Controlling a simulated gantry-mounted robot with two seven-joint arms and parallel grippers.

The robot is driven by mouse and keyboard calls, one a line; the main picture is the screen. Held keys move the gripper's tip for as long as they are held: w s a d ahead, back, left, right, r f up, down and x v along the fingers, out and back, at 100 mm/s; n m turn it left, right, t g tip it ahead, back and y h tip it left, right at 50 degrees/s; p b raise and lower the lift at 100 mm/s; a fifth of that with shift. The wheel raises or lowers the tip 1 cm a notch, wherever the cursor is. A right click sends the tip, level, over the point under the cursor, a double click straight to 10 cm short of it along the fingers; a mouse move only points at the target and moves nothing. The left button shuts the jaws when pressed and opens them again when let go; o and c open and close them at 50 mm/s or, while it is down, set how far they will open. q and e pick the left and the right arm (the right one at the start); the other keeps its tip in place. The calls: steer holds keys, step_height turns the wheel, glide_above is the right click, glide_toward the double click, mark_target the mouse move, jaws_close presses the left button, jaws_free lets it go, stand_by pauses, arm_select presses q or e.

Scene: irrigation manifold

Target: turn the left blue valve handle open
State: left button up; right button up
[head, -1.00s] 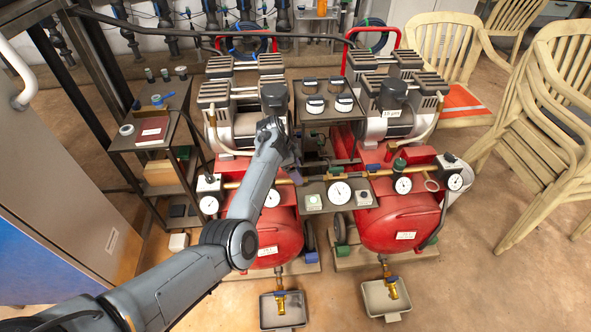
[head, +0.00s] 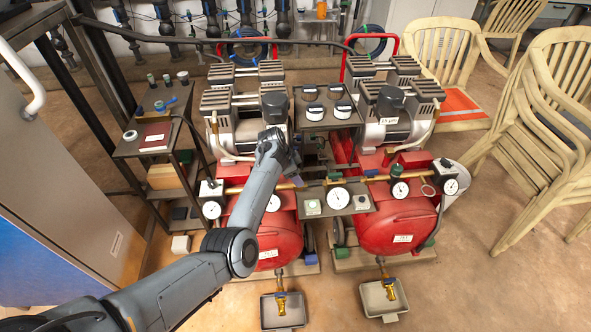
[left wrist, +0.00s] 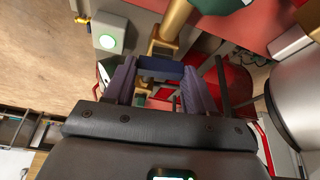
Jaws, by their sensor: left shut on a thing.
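In the head view my left gripper (head: 294,168) reaches over the brass pipe of the manifold, at the left blue valve. The arm and fingers mostly hide that valve there. In the left wrist view a dark blue handle (left wrist: 160,68) lies crosswise between the two purple-grey fingers (left wrist: 160,88), with brass fittings around it. The gripper is shut on this handle. The right blue valve handle (head: 371,173) sits on the same pipe, to the right, untouched. My right gripper is not in view.
A round gauge (head: 337,199) and a plate with buttons (head: 313,207) sit close to the gripper. Red compressor tanks (head: 398,223) stand below. A small shelf (head: 128,152) is at the left, and stacked chairs (head: 550,130) stand at the right. Open floor lies at the lower right.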

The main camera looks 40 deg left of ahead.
arm_select(q)
steer(key=n+p, duration=0.1)
steer(key=p, duration=0.1)
steer(key=n+y+p, duration=0.1)
steer(key=n+p, duration=0.1)
steer(key=p, duration=0.1)
steer(key=n+y+p, duration=0.1)
steer(key=n+p, duration=0.1)
steer(key=shift+s+d+r+t, duration=0.1)
steer(key=shift+d+r+t, duration=0.15)
steer(key=shift+r+t, duration=0.05)
steer(key=n+y+p, duration=0.1)
steer(key=n+p, duration=0.1)
steer(key=n, duration=0.1)
steer(key=shift+f, duration=0.15)
steer(key=shift+d+n+y+p, duration=0.15)
steer(key=shift+n+y+p, duration=0.25)
steer(key=shift+n, duration=0.5)
steer(key=shift+f+n+y, duration=0.15)
steer(key=shift+n+y, duration=0.15)
steer(key=shift+n, duration=0.6)
steer(key=shift+d+n+y, duration=0.1)
steer(key=shift+n+y, duration=0.2)
steer(key=shift+n, duration=0.6)
steer(key=shift+f+n+g+y+b, duration=0.1)
steer(key=shift+n+g+y+b, duration=0.2)
steer(key=shift+n+g+b, duration=0.65)
steer(key=shift+n+t, duration=0.25)
steer(key=shift+n, duration=0.3)
